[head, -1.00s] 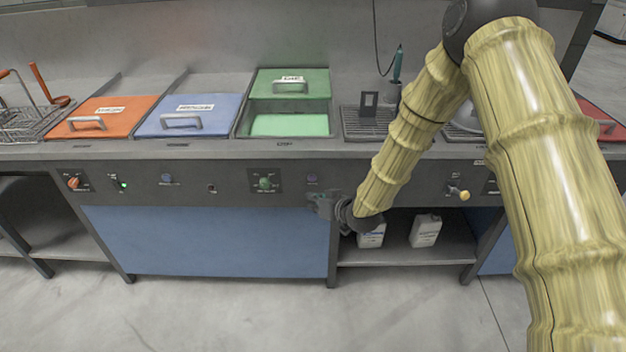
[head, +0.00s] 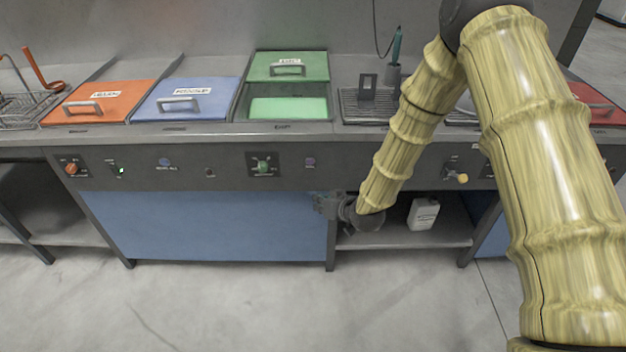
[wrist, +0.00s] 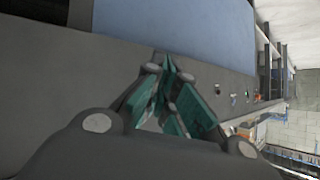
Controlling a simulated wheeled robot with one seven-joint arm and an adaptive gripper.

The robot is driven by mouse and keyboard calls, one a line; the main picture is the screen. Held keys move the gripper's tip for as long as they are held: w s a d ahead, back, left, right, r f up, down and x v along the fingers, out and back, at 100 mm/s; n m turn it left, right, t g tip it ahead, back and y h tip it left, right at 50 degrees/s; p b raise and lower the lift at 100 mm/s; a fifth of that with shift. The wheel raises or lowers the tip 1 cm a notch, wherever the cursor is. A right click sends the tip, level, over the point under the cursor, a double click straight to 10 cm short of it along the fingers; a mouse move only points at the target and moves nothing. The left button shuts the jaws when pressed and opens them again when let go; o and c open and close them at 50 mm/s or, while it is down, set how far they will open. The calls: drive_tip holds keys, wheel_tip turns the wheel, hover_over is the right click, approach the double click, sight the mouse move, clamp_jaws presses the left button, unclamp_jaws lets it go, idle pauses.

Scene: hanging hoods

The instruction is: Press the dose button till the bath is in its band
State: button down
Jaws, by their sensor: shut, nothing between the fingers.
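The open bath (head: 288,108) in the bench shows bright green liquid, with its green lid (head: 310,70) pushed to the back. Below it on the front panel are a green dial (head: 263,166) and a small purple button (head: 310,162). A blue button (head: 165,162) sits further left. The labels are too small to read, so I cannot tell which is the dose button.
Orange (head: 100,101) and blue (head: 188,98) lids cover the baths to the left. A yellow-tipped valve (head: 461,178) sticks out to the right of my forearm. A white bottle (head: 424,213) stands on the lower shelf. A blue cabinet front (head: 210,228) lies below the panel.

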drive_tip(key=s+d+f+m+g+h, duration=0.15)
drive_tip(key=s+d+f, duration=0.4)
drive_tip(key=s, duration=0.55)
drive_tip(key=s+d+f+m+g+h, duration=0.1)
drive_tip(key=s+d+f+g+h, duration=0.15)
drive_tip(key=s+d+f, duration=0.6)
drive_tip(key=s+d+f+m+g+h, duration=0.1)
drive_tip(key=s+f+g, duration=0.15)
drive_tip(key=s, duration=1.15)
drive_tip(key=s+d+m+g+h, duration=0.1)
drive_tip(key=s+d, duration=0.4)
drive_tip(key=s, duration=0.7)
drive_tip(key=shift+s+f+g+h, duration=0.2)
drive_tip(key=shift+f+g+h, duration=0.15)
drive_tip(key=shift+g, duration=0.4)
